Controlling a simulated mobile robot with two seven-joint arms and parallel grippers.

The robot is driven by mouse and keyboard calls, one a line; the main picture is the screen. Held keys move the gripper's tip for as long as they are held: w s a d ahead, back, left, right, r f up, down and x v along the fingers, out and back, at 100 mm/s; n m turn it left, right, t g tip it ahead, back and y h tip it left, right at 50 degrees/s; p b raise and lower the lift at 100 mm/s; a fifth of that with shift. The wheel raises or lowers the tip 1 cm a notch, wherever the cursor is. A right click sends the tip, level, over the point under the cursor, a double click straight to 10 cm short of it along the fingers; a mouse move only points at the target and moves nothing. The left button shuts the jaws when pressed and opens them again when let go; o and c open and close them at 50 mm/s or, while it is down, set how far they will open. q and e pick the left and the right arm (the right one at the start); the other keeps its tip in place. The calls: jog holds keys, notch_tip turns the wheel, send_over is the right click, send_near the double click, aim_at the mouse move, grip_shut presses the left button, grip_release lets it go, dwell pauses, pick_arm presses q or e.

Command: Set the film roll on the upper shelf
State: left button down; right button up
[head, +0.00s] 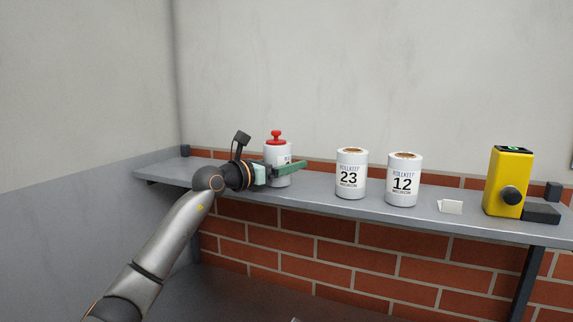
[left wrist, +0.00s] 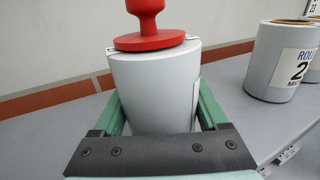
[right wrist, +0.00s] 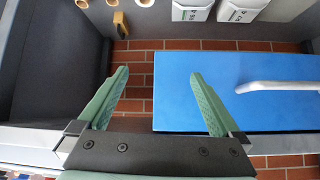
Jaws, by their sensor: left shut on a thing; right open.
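The film roll (head: 277,151) is a white cylinder with a red knob on top. It stands upright at the left part of the upper shelf (head: 317,196), and I cannot tell whether its base touches the shelf or is just above it. My left gripper (head: 284,170) is shut on it, with green fingers on both sides of its body. In the left wrist view the roll (left wrist: 155,85) fills the space between the fingers, and its lower part is hidden. My right gripper (right wrist: 158,76) is open and empty, apart from the shelf.
Two white rolls, marked 23 (head: 351,175) and 12 (head: 403,181), stand to the right on the shelf. Further right are a small white card (head: 451,207) and a yellow device (head: 508,170). A blue panel (right wrist: 190,113) with a white handle (right wrist: 275,87) lies near my right gripper.

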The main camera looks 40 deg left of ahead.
pick_arm(q)
jog(key=shift+r, duration=0.1)
grip_release()
jog(key=shift+f, duration=0.2)
